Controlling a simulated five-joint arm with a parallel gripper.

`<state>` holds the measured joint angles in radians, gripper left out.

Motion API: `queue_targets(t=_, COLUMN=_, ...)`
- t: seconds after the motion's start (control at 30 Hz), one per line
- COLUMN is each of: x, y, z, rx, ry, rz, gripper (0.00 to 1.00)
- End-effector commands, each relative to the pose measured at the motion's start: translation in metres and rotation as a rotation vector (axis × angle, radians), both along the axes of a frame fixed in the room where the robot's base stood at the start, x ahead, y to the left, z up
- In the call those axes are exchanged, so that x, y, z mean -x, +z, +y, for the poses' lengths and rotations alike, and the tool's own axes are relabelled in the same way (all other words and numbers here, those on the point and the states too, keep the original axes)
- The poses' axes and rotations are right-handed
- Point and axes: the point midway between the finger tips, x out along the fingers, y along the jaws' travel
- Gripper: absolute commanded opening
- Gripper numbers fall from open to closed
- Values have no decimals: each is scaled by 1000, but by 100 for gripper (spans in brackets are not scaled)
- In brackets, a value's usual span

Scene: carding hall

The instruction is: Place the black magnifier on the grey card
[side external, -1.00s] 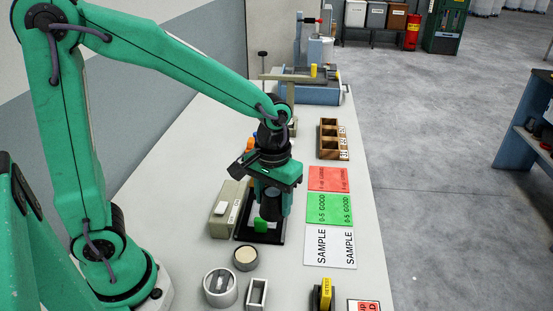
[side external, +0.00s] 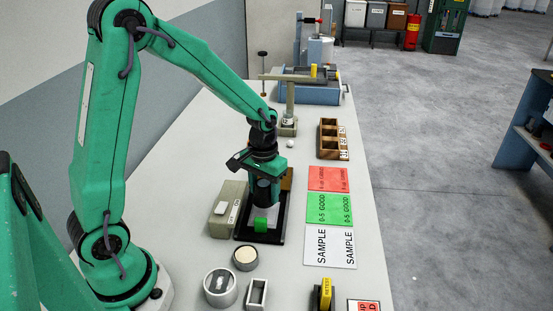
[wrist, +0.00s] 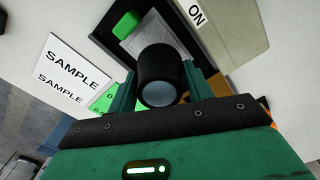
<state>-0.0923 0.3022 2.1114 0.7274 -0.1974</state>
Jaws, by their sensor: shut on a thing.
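The black magnifier (wrist: 163,72) is a short dark cylinder with a round lens facing the wrist camera. My gripper (side external: 264,196) is shut on it, with one green finger on each side in the wrist view. Both are over a black board (side external: 243,235) in the side view. A light grey panel, which looks like the grey card (wrist: 152,33), lies on this board beyond the magnifier in the wrist view. I cannot tell whether the magnifier touches anything below; my gripper hides part of the panel.
A beige box (side external: 224,212) marked ON stands left of the board. SAMPLE (side external: 330,250), green (side external: 330,209) and red (side external: 329,179) sheets lie to the right. A round tin (side external: 245,258) stands in front. A wooden tray (side external: 327,138) and a post (side external: 289,112) are farther back.

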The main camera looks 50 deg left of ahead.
Motion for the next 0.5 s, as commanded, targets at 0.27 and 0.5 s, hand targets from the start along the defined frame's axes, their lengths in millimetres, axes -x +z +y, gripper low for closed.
queue_targets(t=0.27, x=0, y=-8, z=0, rx=1, ry=0, rz=2, gripper=27)
queue_targets(t=0.5, x=1, y=-33, z=0, rx=0, ry=0, rz=4, gripper=27)
